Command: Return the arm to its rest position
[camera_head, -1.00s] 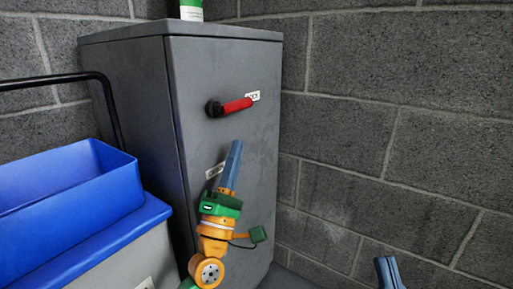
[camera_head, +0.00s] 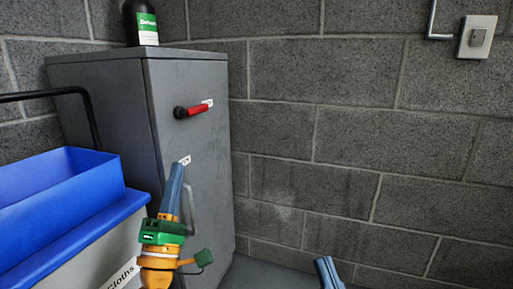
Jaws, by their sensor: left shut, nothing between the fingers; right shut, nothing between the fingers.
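My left arm comes up from the bottom, orange with a green band. Its blue-grey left gripper (camera_head: 174,172) points upward, shut and empty, in front of the grey cabinet's door. My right gripper (camera_head: 323,262) shows only as a blue-grey tip at the bottom edge, shut and empty, in front of the wall and floor. The rest of the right arm is out of view.
The grey cabinet (camera_head: 100,90) has a red handle (camera_head: 197,110) and a dark bottle (camera_head: 141,22) on top. A blue bin (camera_head: 60,190) stands on a cart at left. A switch box (camera_head: 478,37) is on the block wall. Floor at centre is clear.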

